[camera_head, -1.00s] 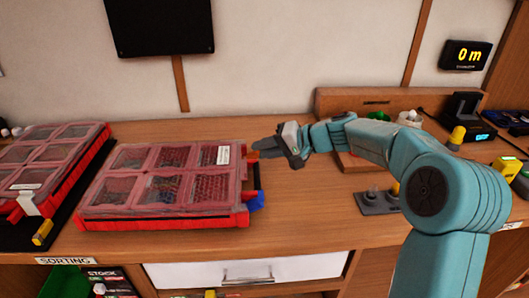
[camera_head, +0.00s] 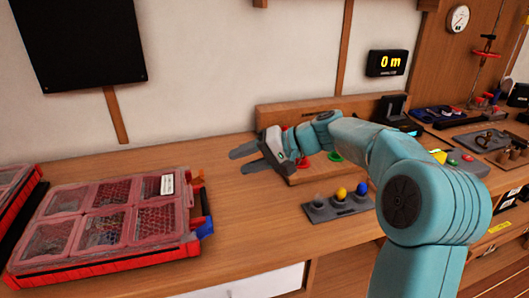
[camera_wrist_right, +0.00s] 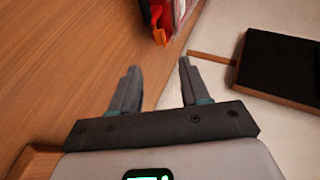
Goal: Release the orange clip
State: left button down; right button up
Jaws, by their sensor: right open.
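The orange clip (camera_head: 201,174) is at the back right corner of a red case (camera_head: 105,264) with a clear, closed lid. A blue clip (camera_head: 205,229) sits on the same side, nearer the front. My right gripper (camera_head: 244,160) is open and empty above the bench, to the right of the case and apart from it. In the right wrist view, the orange clip (camera_wrist_right: 160,36) shows beyond the two spread fingers (camera_wrist_right: 158,66). The clip is too small to tell if it is fastened. My left gripper is not in view.
The wooden bench (camera_head: 245,205) is clear between the case and a grey holder (camera_head: 338,207) with coloured knobs. A second red case (camera_head: 14,190) is at the left edge. A black panel (camera_head: 80,40) hangs on the wall.

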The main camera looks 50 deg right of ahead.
jog(key=v, duration=0.5)
jog(key=shift+s+d+r, duration=0.15)
jog(key=shift+s+d, duration=0.05)
jog(key=shift+s, duration=0.05)
dwell(0.3)
